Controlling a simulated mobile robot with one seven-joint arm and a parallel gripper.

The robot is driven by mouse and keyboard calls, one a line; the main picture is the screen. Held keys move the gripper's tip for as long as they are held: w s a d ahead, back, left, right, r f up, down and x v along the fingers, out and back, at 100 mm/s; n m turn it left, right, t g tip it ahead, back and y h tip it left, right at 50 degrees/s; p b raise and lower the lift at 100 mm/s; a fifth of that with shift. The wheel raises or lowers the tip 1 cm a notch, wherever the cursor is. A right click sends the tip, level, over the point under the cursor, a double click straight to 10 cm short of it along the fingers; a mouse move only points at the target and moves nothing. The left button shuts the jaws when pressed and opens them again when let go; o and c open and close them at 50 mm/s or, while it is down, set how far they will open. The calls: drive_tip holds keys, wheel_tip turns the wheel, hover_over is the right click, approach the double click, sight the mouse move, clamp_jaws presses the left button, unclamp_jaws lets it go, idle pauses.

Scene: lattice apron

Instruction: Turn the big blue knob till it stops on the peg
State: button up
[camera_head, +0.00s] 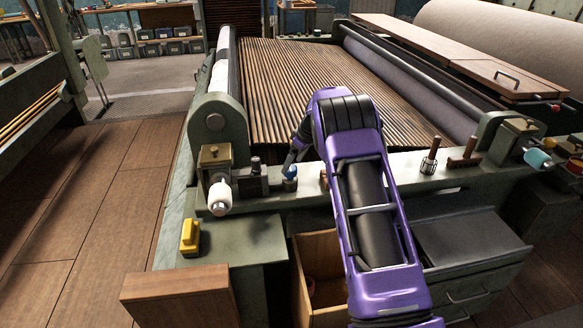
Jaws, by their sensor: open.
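The blue knob (291,171) stands on the grey-green front rail of the machine, left of the middle. My purple arm reaches over the rail from the front and bends to the left. My gripper (290,159) is small and dark in this view, with its fingers open, close to the knob's top and left side. I cannot tell whether the fingers touch the knob or are around it. I cannot make out a peg beside the knob.
Left of the knob are a dark block (254,183) and a white roller handle (220,195). A brush-like tool (430,156) and a teal handle (537,158) are to the right. A yellow item (189,236) sits front left. An open drawer (320,262) lies below.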

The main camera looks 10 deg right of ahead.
drive_tip(key=shift+x, duration=1.2)
drive_tip(key=c, duration=1.4)
